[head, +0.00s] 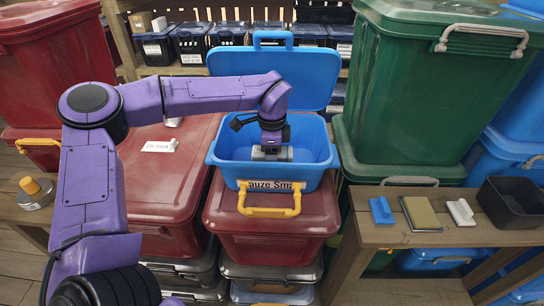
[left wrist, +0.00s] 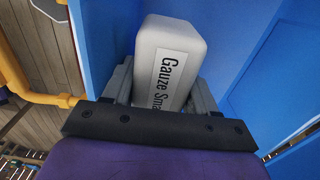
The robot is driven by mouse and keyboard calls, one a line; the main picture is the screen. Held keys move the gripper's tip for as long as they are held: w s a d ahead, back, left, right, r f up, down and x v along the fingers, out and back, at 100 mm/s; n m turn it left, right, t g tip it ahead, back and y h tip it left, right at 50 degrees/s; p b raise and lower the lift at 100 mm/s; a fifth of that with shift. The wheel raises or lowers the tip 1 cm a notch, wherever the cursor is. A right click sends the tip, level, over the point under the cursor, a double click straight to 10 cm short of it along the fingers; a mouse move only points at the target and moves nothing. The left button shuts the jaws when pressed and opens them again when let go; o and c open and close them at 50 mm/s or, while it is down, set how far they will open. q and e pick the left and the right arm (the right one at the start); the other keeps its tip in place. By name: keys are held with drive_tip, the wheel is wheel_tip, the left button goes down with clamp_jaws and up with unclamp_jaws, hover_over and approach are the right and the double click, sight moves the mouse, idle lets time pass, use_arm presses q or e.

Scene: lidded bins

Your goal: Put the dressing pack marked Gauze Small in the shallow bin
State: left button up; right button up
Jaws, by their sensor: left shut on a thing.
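The dressing pack (left wrist: 172,50) is a white rounded block with a black-lettered label reading "Gauze Sma", the rest cut off. My left gripper (left wrist: 160,95) is shut on it, one finger on each side. In the head view my left gripper (head: 270,152) reaches down into the open blue bin (head: 225,160), and the pack is hard to make out there. The bin has a raised blue lid (head: 270,75) behind it, a yellow handle and a front label reading "auze Sma". Whether the pack touches the bin floor cannot be told. My right gripper is not in view.
The blue bin stands on a red lidded bin (head: 270,220). Another red bin (head: 165,180) is at left, and tall green bins (head: 425,90) at right. A wooden table (head: 400,237) holds a black tray (head: 512,203) and small items.

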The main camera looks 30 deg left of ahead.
use_arm(q)
drive_tip(key=o, duration=0.8)
drive_tip(key=shift+r+p, duration=0.3)
drive_tip(key=shift+p, duration=0.15)
drive_tip(key=shift+r+p, duration=0.65)
drive_tip(key=shift+p, duration=0.1)
drive_tip(key=shift+w+r+b, duration=0.1)
drive_tip(key=shift+r+b, duration=0.25)
drive_tip(key=shift+b, duration=0.6)
wheel_tip(320, 180, up, 5)
drive_tip(key=shift+b, duration=0.65)
drive_tip(key=shift+r, duration=0.5)
